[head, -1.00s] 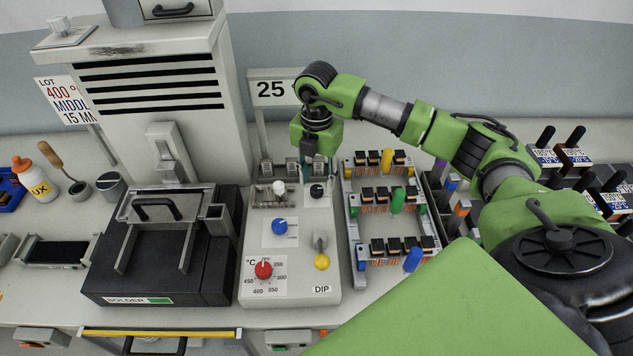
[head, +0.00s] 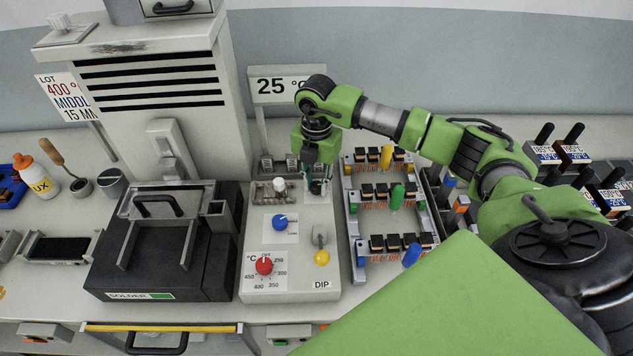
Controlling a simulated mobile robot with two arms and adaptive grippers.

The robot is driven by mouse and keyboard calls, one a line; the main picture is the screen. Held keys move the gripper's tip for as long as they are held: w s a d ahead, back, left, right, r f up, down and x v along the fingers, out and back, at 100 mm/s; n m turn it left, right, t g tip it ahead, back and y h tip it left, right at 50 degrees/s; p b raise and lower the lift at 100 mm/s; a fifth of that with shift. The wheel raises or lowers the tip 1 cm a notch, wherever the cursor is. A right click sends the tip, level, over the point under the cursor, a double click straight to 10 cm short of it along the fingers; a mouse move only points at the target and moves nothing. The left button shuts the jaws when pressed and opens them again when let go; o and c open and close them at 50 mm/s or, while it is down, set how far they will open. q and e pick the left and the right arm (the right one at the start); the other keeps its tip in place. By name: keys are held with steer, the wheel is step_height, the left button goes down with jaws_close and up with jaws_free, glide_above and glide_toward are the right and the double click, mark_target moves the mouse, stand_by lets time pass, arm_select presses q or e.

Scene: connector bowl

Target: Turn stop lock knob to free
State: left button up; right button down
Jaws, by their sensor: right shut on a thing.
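The control box labelled DIP (head: 255,225) stands on the bench with several knobs. The black knob at its upper right, apparently the stop lock knob, is now mostly covered by my right gripper (head: 317,186). The right gripper points down over the box top and is shut on this black knob. The knob's pointer and its markings cannot be read. The blue knob (head: 280,222), the red temperature knob (head: 264,266) and the yellow-tipped lever (head: 321,257) on the box are clear of the gripper. My left gripper is not in view.
The black solder pot (head: 160,255) stands close left of the box. A rack of components with coloured pegs (head: 390,205) is close on the right, under my right arm. A 25 °C display (head: 285,86) stands behind. The bench front is clear before the box.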

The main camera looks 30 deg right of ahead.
steer(key=n+b, duration=0.2)
steer(key=n, duration=0.1)
steer(key=shift+f, duration=0.15)
steer(key=n+b, duration=0.4)
steer(key=n, duration=0.1)
steer(key=shift+d+n, duration=0.1)
steer(key=shift+n, duration=0.3)
steer(key=n+b, duration=0.2)
steer(key=n, duration=0.3)
steer(key=shift+b, duration=0.35)
steer(key=shift+n+b, duration=0.8)
steer(key=shift+n, duration=1.2)
steer(key=c, duration=1.8)
jaws_free()
steer(key=shift+o, duration=0.2)
